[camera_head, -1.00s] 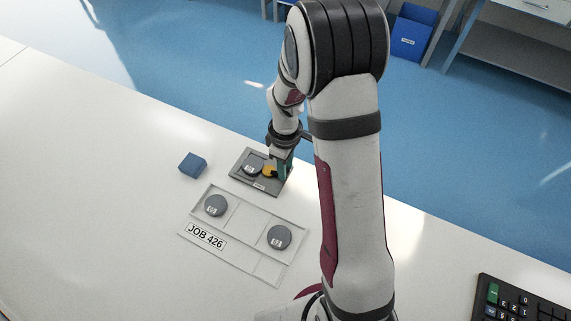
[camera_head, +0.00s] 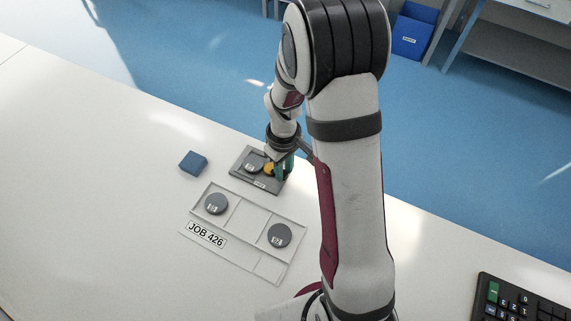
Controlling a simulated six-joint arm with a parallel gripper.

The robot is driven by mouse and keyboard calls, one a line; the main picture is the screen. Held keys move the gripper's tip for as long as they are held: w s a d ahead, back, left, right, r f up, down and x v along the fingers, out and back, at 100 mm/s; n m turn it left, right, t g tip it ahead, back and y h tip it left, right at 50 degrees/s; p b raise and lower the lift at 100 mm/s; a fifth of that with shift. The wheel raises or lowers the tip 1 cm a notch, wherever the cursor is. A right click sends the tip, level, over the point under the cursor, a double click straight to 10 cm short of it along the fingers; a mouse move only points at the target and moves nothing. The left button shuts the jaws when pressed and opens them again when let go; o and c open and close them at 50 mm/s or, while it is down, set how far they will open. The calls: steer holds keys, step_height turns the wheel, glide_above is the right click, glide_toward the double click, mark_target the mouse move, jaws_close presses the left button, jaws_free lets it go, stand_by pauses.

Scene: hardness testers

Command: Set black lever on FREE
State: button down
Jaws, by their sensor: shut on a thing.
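My gripper (camera_head: 281,172), with teal fingers, is down at the right part of a grey plate (camera_head: 247,177) on the white bench. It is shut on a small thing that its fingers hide. I cannot make out the black lever or any FREE mark at this size. A round grey disc (camera_head: 253,161) with a small label sits on the plate, left of the fingers. An orange-yellow part (camera_head: 268,169) shows between the disc and the fingers, partly covered.
A blue block (camera_head: 193,164) lies left of the plate. A black keypad (camera_head: 520,300) is at lower right. The bench's left side is clear.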

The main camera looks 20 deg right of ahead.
steer(key=m, duration=0.1)
steer(key=a+m, duration=0.1)
steer(key=m, duration=0.1)
steer(key=shift+s, duration=0.2)
steer(key=m, duration=0.1)
steer(key=a+m, duration=0.1)
steer(key=m, duration=0.1)
steer(key=shift+s+m, duration=0.15)
steer(key=shift+m, duration=0.15)
steer(key=shift+a+m, duration=0.45)
steer(key=shift+m, duration=0.8)
steer(key=shift+a+m, duration=0.45)
steer(key=shift+m, duration=0.8)
steer(key=c, duration=0.7)
jaws_free()
step_height(320, 180, up, 16)
steer(key=shift+f, duration=0.1)
